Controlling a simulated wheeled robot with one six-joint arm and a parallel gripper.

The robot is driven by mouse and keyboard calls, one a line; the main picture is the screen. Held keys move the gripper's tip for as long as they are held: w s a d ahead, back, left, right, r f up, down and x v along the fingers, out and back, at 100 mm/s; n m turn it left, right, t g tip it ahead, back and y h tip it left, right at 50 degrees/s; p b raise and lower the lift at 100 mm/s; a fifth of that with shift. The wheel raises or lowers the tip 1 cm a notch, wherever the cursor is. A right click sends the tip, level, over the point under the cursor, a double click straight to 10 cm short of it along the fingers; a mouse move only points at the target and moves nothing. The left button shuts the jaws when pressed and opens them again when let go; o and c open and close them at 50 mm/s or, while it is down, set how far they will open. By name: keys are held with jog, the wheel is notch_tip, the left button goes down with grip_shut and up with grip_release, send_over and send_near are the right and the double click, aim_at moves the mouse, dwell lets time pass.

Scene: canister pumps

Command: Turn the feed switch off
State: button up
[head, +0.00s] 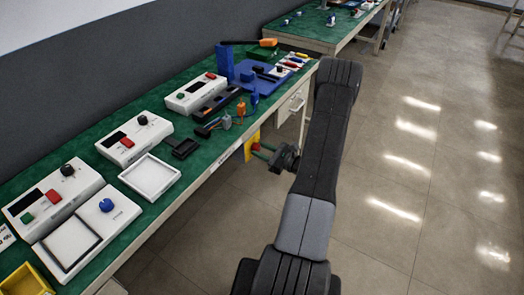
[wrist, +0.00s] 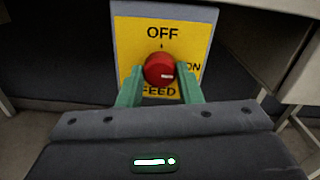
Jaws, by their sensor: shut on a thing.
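The feed switch is a red round knob (wrist: 159,69) on a yellow plate (wrist: 130,50). OFF is printed above the knob, ON at its right and FEED below. A small white mark on the knob lies right of its middle, on the ON side. My gripper (wrist: 161,77) has its green fingers on both sides of the knob and is shut on it. In the head view the yellow plate (head: 251,144) hangs at the bench's front edge. My gripper (head: 263,151) is beside it, and the knob is hard to make out there.
The green bench (head: 205,151) above holds white instrument boxes, a white tray (head: 150,177), a blue tray and several tools. A white drawer unit (head: 293,102) stands under the bench, beyond the plate. The floor (head: 420,150) at right is clear.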

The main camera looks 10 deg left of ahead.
jog(key=shift+f+b, duration=0.1)
jog(key=shift+b, duration=0.35)
jog(key=n+b, duration=1.7)
jog(key=b, duration=1.1)
jog(key=shift+n, duration=0.3)
jog(key=o, duration=1)
jog(key=p+v, duration=0.1)
jog(key=v, duration=0.3)
jog(key=p+v, duration=0.1)
jog(key=v, duration=0.4)
jog(key=p+v, duration=0.1)
jog(key=v, duration=0.4)
jog(key=shift+s+r, duration=0.15)
jog(key=shift+r, duration=0.15)
